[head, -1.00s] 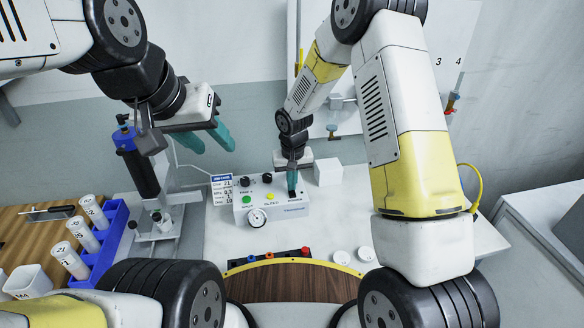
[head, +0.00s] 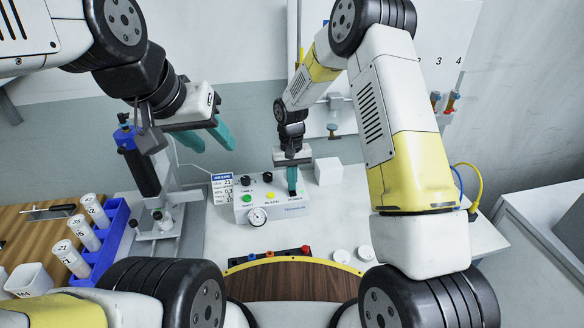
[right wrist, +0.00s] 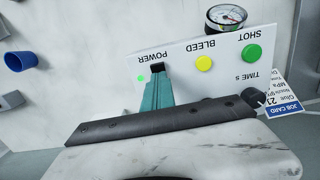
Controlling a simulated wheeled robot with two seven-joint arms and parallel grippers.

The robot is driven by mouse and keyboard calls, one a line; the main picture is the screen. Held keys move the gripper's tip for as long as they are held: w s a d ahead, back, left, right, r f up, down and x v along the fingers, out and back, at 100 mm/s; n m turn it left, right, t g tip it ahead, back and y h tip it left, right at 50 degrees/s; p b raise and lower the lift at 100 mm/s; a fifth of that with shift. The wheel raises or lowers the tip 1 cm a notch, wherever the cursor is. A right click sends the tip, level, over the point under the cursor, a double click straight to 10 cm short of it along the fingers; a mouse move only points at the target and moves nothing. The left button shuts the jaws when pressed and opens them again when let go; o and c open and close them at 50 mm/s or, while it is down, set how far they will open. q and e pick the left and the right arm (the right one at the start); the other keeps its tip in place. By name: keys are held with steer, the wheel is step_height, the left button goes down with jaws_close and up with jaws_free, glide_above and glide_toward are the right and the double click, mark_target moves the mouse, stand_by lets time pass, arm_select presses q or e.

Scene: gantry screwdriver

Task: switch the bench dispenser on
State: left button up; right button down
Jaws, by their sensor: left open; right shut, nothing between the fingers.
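The bench dispenser (head: 278,208) is a white box on the bench, with a pressure gauge and green and yellow buttons. The right wrist view shows its panel (right wrist: 188,58), with a small bright green lamp (right wrist: 141,78) and a black switch (right wrist: 157,67) by the word POWER. My right gripper (head: 292,190) is shut, pointing down onto the box's right end. In the right wrist view its teal fingertips (right wrist: 158,80) are at the black switch and partly hide it; contact cannot be told. My left gripper (head: 209,139) is open and empty, high to the left of the dispenser.
A job card (head: 222,189) stands left of the dispenser and a white block (head: 328,171) behind it to the right. A blue rack (head: 112,238) with labelled tubes and a dark upright tool (head: 143,168) are at the left. Bench between dispenser and front strip is mostly clear.

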arm_select(q)
steer(key=shift+w, duration=0.1)
arm_select(e)
steer(key=shift+s+d+f, duration=0.3)
steer(key=shift+s+f, duration=0.05)
steer(key=shift+f, duration=0.1)
steer(key=shift+s, duration=0.1)
arm_select(q)
steer(key=shift+w+a, duration=0.15)
steer(key=shift+a, duration=0.15)
arm_select(e)
step_height(320, 180, up, 15)
steer(key=w, duration=0.1)
steer(key=shift+w+a, duration=0.35)
steer(key=shift+a, duration=0.05)
steer(key=shift+f, duration=0.1)
